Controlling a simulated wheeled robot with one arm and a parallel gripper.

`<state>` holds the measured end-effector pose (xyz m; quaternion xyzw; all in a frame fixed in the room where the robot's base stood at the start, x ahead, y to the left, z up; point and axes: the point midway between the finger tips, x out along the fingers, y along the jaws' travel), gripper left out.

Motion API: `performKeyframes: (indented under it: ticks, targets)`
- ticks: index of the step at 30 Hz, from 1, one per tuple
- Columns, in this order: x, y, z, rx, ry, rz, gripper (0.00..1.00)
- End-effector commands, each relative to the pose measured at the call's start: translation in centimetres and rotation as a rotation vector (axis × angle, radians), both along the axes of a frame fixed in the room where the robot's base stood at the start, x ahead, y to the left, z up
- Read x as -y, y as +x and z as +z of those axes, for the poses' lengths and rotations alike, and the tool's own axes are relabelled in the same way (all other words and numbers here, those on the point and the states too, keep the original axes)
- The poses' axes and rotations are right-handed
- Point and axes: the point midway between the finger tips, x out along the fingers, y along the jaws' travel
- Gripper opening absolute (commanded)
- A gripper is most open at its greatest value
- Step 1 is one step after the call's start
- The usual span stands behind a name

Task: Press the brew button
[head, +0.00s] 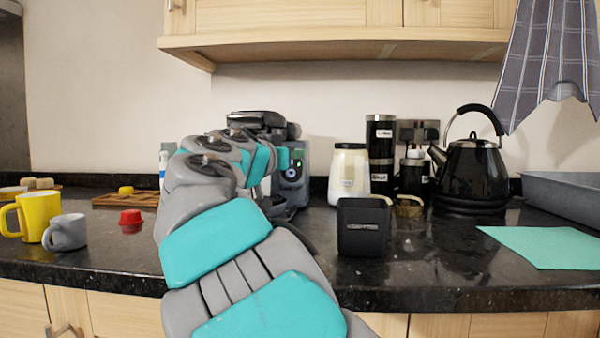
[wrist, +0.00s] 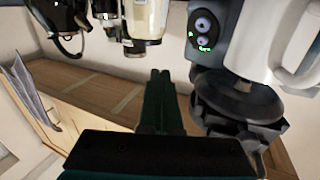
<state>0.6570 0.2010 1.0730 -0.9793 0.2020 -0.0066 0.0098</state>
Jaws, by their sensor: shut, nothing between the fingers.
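The coffee machine (head: 291,196) stands at the back of the counter, partly hidden behind my arm. Its grey front panel shows a green-lit control (head: 291,173). In the wrist view, where the scene looks upside down, the panel (wrist: 213,60) is at upper right. Two round buttons (wrist: 203,31) sit on it, with small green lights beside them. My gripper (wrist: 160,76) is shut and empty, its dark fingers together in the middle of the wrist view. The fingertips appear left of the panel there, apart from the buttons. In the head view my arm hides the fingers.
A yellow mug (head: 38,215), grey mug (head: 66,232) and red item (head: 131,217) are at left. A wooden cupboard (head: 330,32) hangs above.

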Motion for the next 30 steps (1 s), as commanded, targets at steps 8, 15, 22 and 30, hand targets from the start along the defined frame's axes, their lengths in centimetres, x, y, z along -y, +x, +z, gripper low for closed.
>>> performKeyframes:
  ticks: [8, 15, 22, 30]
  targets:
    - [0.0, 0.0, 0.0, 0.000, 0.000, 0.000, 0.00]
    - [-0.1, 0.5, -0.2, 0.000, -0.001, 0.000, 0.00]
    - [-0.5, 2.4, -1.4, -0.004, -0.002, 0.000, 0.00]
    - [-1.2, 5.4, -3.1, -0.003, -0.001, 0.000, 0.00]
